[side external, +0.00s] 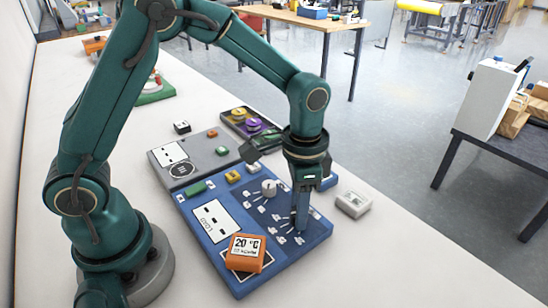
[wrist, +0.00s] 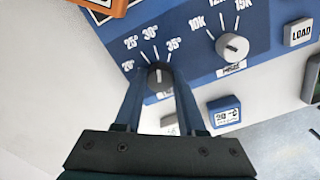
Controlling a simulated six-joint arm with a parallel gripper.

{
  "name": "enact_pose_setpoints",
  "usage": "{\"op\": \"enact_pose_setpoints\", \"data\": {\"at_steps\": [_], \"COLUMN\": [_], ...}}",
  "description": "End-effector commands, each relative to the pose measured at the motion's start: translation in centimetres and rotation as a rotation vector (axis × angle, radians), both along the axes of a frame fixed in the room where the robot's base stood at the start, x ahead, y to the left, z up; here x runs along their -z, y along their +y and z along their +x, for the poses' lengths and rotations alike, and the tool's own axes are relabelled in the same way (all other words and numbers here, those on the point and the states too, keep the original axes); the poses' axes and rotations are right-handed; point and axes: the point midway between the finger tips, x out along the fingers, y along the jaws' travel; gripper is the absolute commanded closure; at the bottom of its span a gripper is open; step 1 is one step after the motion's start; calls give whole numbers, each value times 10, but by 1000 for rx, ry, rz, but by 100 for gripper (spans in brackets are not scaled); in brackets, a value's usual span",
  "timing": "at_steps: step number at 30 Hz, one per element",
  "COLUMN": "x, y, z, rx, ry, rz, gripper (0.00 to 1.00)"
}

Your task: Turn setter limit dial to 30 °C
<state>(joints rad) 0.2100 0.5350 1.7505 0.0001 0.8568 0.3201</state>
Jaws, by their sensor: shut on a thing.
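The setter limit dial (wrist: 158,79) is a small dark grey knob on a blue panel (wrist: 187,71). Printed marks 20°, 25°, 30° and 35° fan around it in the wrist view. My gripper (wrist: 160,82) is shut on this dial, one finger on each side. The dial's light pointer line shows near its top edge, but I cannot tell exactly which mark it lines up with. In the side view my gripper (side external: 300,228) points down at the near right part of the blue panel (side external: 318,232) and hides the dial.
A second, grey knob (wrist: 232,46) with 10k and 15k marks sits beside the dial. An orange block (side external: 245,253) reading 20 °C lies on the panel's near end. A grey panel (side external: 200,150) lies behind.

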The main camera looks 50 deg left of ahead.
Motion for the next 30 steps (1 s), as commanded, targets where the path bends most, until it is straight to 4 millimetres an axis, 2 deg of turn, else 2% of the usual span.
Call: {"op": "enact_pose_setpoints", "data": {"at_steps": [15, 16, 17, 18, 26, 30], "x": [-2, -2, -2, -1, -1, -10], "y": [0, 0, 0, 0, 0, 0], "z": [1, 1, 1, 1, 0, 2], "rx": [16, 15, 15, 15, 15, 15], "ry": [-4, -4, -4, -4, -2, -6], "rz": [-1, -1, -1, -1, -1, -1], "gripper": [100, 49, 38, 31, 31, 31]}}
